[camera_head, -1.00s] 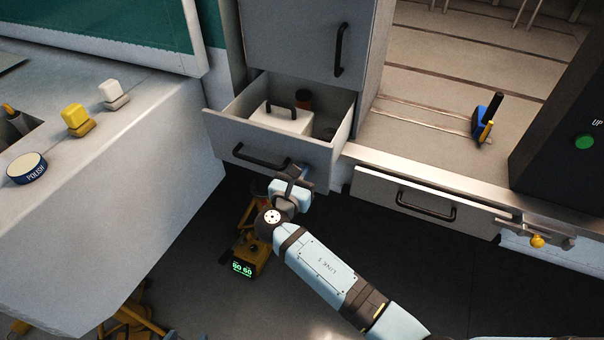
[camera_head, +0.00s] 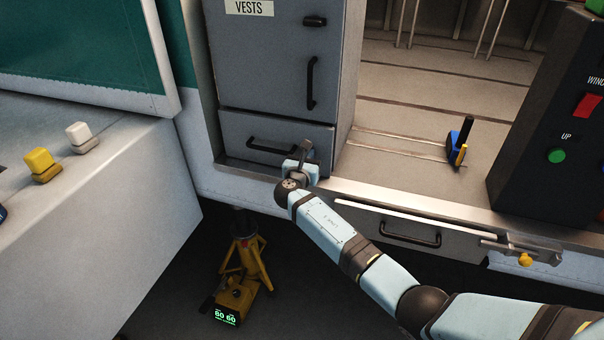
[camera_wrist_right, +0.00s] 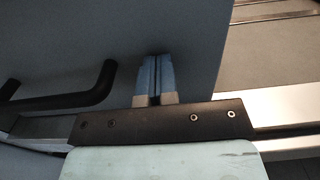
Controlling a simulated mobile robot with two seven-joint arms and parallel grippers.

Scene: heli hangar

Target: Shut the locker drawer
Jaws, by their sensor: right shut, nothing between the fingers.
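The locker drawer (camera_head: 240,130) is the grey front with a black bar handle (camera_head: 270,148) at the bottom of the grey locker. Its front sits flush with the locker body, and its inside is hidden. My right gripper (camera_head: 306,150) is shut and empty at the right part of the drawer front, right of the handle. In the right wrist view the shut fingers (camera_wrist_right: 155,75) point at the grey drawer front (camera_wrist_right: 100,40), with the handle (camera_wrist_right: 75,97) to their left. I cannot tell whether the fingertips touch the front. My left gripper is not in view.
The locker door (camera_head: 270,60) above is closed. A second drawer with a black handle (camera_head: 410,236) is below the sill at right. A yellow jack (camera_head: 240,270) stands on the dark floor. A bench (camera_head: 90,200) is at left, a control box (camera_head: 550,120) at right.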

